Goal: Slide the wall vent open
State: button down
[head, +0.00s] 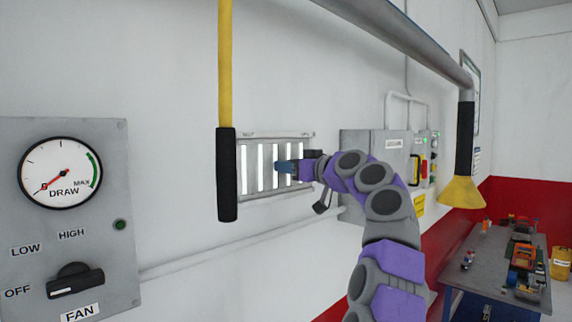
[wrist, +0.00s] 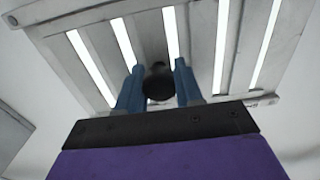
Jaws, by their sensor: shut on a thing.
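The wall vent (head: 251,190) is a grey slatted panel with bright white slots, on the white wall in the middle of the head view. In the wrist view the vent (wrist: 198,40) fills the top, its slots showing light. My gripper (head: 285,167) reaches the vent's right part from the right. In the wrist view my gripper (wrist: 158,80) has its two blue fingers on either side of a dark round knob (wrist: 157,84) on the vent, shut on it. The knob is hidden by the fingers in the head view.
A yellow pole with a black grip (head: 227,175) hangs in front of the vent's left edge. A fan control panel (head: 75,225) is at left. A grey box (head: 370,146) is right of the vent. A pipe with a yellow funnel (head: 463,191) hangs above a cluttered table (head: 468,270).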

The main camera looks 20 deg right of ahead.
jog(key=shift+w+d+r+p, duration=0.15)
jog(key=shift+w+d+p, duration=0.1)
jog(key=shift+d+p, duration=0.4)
jog(key=c, duration=1.2)
grip_release()
jog(key=o, duration=0.3)
jog(key=shift+w+d, duration=0.15)
jog(key=shift+o, duration=0.6)
jog(key=shift+d, duration=0.25)
jog(key=shift+s+a, duration=0.2)
